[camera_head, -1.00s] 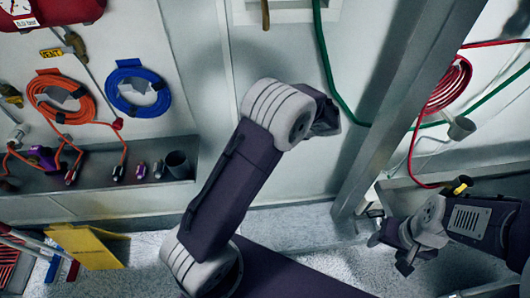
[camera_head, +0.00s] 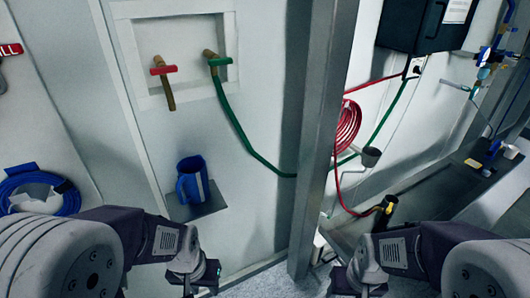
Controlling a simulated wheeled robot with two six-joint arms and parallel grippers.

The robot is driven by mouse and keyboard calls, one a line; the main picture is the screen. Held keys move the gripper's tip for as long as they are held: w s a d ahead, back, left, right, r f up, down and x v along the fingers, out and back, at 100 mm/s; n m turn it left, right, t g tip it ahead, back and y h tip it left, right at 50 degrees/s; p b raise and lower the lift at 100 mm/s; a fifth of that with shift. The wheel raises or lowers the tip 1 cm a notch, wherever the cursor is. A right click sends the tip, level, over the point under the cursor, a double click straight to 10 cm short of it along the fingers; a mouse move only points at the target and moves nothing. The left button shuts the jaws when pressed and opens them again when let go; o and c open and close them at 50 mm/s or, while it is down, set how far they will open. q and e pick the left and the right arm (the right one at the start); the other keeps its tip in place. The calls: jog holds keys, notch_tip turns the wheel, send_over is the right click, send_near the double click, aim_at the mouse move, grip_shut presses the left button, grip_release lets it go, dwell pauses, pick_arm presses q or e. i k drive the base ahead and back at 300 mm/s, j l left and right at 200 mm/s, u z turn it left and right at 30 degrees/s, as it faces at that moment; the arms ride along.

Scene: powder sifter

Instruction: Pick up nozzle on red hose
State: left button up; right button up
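The red hose (camera_head: 349,125) hangs in a coil on the wall just right of the grey post. Its loose end runs down to a yellow-and-black nozzle (camera_head: 388,207) at a dark upright cylinder near the ledge; whether the nozzle sits inside it is unclear. My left gripper (camera_head: 198,273) is at the bottom, left of the post and well away from the nozzle. My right gripper (camera_head: 357,284) is low, right of the post, below and left of the nozzle and apart from it. Both point downward, and their finger gaps are not clear.
The grey vertical post (camera_head: 326,130) stands between my grippers. A green hose (camera_head: 242,137) runs behind it. A grey cup (camera_head: 371,156) hangs beside the red coil. A blue hose coil (camera_head: 40,190) is at left. A dark ledge (camera_head: 420,205) extends right.

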aim_at(383, 221)
jog(key=z, duration=1.1)
